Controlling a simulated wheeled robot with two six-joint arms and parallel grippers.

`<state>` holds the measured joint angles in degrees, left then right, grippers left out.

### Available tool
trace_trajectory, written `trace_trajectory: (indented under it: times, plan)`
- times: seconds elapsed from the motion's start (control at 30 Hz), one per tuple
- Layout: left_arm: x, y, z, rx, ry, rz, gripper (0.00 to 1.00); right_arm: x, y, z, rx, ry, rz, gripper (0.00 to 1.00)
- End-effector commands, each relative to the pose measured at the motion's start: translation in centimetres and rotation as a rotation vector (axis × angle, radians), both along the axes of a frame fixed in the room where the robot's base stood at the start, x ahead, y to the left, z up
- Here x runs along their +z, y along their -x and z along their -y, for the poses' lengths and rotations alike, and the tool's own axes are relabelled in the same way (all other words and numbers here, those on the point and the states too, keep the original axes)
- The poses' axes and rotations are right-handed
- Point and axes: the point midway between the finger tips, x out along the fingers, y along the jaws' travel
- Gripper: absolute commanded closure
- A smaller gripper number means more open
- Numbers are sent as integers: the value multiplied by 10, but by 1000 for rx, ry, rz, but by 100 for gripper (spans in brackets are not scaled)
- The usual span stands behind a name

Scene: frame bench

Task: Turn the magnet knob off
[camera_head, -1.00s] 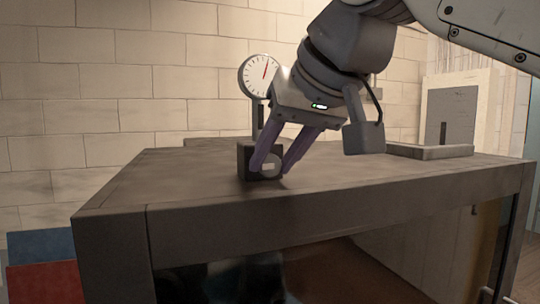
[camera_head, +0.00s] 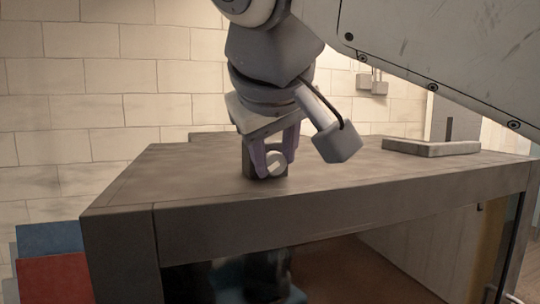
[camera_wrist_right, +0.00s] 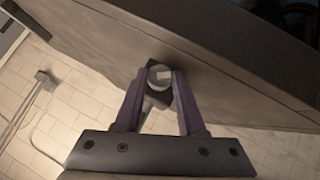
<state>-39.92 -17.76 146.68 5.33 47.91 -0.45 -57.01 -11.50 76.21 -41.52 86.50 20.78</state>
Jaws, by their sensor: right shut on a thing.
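The magnet knob (camera_head: 276,162) is a round grey disc with a pale bar across it, on the front of a dark magnetic base block (camera_head: 247,158) on the bench top. In the right wrist view the knob (camera_wrist_right: 159,75) sits between the two purple fingertips. My right gripper (camera_head: 275,166) comes down from above with one finger on each side of the knob and is shut on it. The pale bar looks slanted in the head view. My left gripper is not in view.
The grey bench top (camera_head: 400,172) is mostly clear. A flat angled grey piece (camera_head: 430,147) lies at its back right. Blue (camera_head: 47,238) and red (camera_head: 55,279) boxes stand left of the bench. A tiled wall is behind.

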Motion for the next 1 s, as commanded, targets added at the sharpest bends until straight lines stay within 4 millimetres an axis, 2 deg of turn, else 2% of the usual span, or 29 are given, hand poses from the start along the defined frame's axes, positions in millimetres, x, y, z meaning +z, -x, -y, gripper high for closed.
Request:
trace_trajectory:
  times: [0.47,0.5,0.57,0.87,1.0]
  plan:
    - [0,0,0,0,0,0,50,1,0,0,-1,16,8,100]
    - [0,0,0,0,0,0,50,1,0,0,-1,16,8,54]
    - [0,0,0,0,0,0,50,1,0,0,-1,16,8,31]
    - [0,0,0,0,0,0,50,0,0,0,-1,17,6,31]
    - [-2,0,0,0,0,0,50,6,7,-2,2,17,8,31]
